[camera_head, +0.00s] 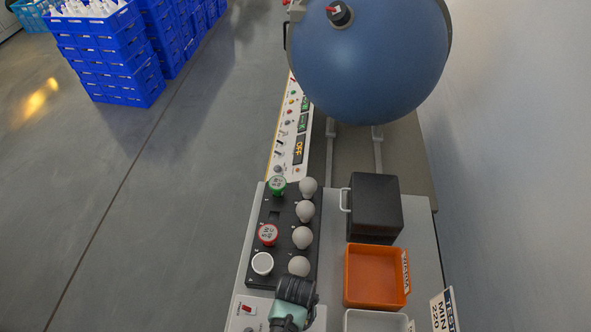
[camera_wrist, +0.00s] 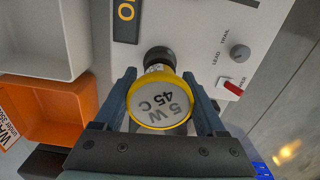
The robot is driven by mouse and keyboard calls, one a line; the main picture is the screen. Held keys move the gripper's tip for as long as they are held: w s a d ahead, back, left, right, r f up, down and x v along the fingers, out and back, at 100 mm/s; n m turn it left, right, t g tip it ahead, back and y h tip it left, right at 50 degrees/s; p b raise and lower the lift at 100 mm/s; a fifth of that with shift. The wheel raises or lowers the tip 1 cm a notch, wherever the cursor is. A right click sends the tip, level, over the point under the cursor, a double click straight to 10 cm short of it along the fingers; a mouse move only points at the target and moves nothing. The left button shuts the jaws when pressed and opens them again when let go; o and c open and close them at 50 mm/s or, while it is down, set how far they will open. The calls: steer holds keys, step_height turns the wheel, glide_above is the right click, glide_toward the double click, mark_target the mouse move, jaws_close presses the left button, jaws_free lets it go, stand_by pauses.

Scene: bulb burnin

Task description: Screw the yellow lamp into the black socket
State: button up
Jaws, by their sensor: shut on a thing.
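The yellow lamp (camera_wrist: 160,104) has a yellow rim and a pale face marked "5 W 45 C". It sits between the two fingers of my gripper (camera_wrist: 158,108), which is shut on it, in the wrist view. The black socket (camera_wrist: 159,55) shows just beyond the lamp on the light panel, roughly in line with it. A bit of the lamp's metal base shows between them; I cannot tell whether its thread is in the socket. In the head view my gripper (camera_head: 296,291) is at the bottom, and the lamp and socket are hidden there.
A black board (camera_head: 275,215) holds green (camera_head: 277,185), red (camera_head: 268,235) and white (camera_head: 262,263) lamps beside several grey bulbs (camera_head: 303,237). An orange bin (camera_head: 374,276), white bin (camera_head: 376,321) and black box (camera_head: 376,206) stand right. A red switch (camera_wrist: 233,88) and grey knob (camera_wrist: 240,53) are near the socket.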

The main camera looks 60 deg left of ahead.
steer(key=m+p, duration=0.1)
steer(key=m, duration=0.5)
steer(key=shift+r+m, duration=0.1)
steer(key=shift+m, duration=0.2)
steer(key=m+p, duration=0.1)
steer(key=m, duration=0.6)
steer(key=o, duration=1.2)
steer(key=shift+o, duration=0.2)
